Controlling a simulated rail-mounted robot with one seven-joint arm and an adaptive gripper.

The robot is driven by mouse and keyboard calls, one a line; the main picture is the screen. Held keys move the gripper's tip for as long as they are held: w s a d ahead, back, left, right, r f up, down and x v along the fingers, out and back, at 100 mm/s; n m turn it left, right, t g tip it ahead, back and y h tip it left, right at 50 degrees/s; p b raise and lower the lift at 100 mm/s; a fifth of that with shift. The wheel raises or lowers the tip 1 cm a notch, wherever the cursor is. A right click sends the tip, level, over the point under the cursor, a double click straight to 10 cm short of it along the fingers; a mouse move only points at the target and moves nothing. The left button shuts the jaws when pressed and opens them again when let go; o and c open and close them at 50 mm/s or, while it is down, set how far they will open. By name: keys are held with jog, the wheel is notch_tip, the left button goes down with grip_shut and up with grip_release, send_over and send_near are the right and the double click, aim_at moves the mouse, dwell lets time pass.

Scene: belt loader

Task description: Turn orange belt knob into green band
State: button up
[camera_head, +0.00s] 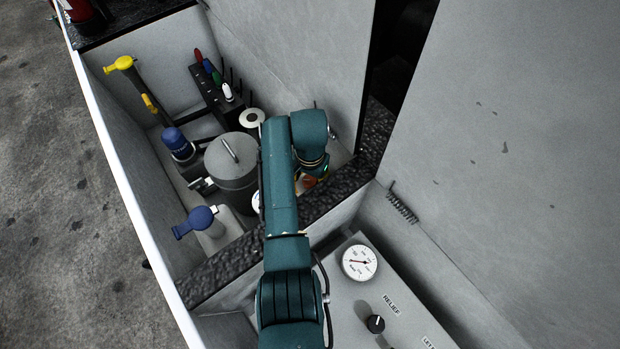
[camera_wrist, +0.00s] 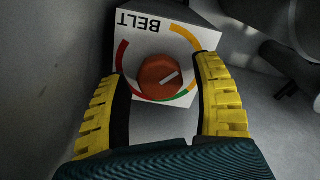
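The orange belt knob (camera_wrist: 160,77) sits on a white plate (camera_wrist: 141,45) marked BELT, which reads upside down in the wrist view. Its white pointer line points right and slightly up in that view. The green band (camera_wrist: 181,97) curves below and to the right of the knob. A red band is at the left and a yellow-orange band at the upper right. My gripper (camera_wrist: 162,66) is open, with one yellow finger on each side of the knob. The right finger hides part of the dial's right side. In the head view my arm hides most of the gripper and knob.
A grey lidded canister (camera_head: 231,165) and a blue-handled valve (camera_head: 196,221) stand left of my arm. A rack (camera_head: 215,92) with coloured handles is behind. A dark rough ledge (camera_head: 222,272) separates this bay from a panel with a gauge (camera_head: 359,262) and black RELIEF knob (camera_head: 375,324).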

jog(key=c, duration=1)
jog(key=shift+c, duration=0.2)
jog(key=shift+m+p, duration=0.3)
jog(key=shift+p, duration=0.05)
jog(key=m+p, duration=0.2)
jog(key=m, duration=0.1)
jog(key=shift+m, duration=0.3)
jog(key=m+p, duration=0.1)
jog(key=m, duration=0.5)
jog(key=shift+s+f+p, duration=0.1)
jog(key=shift+f+p, duration=0.05)
jog(key=shift+p, duration=0.15)
jog(key=m, duration=0.5)
jog(key=shift+m, duration=0.4)
jog(key=m, duration=0.5)
jog(key=shift+f+m, duration=0.1)
jog(key=shift+m, duration=0.2)
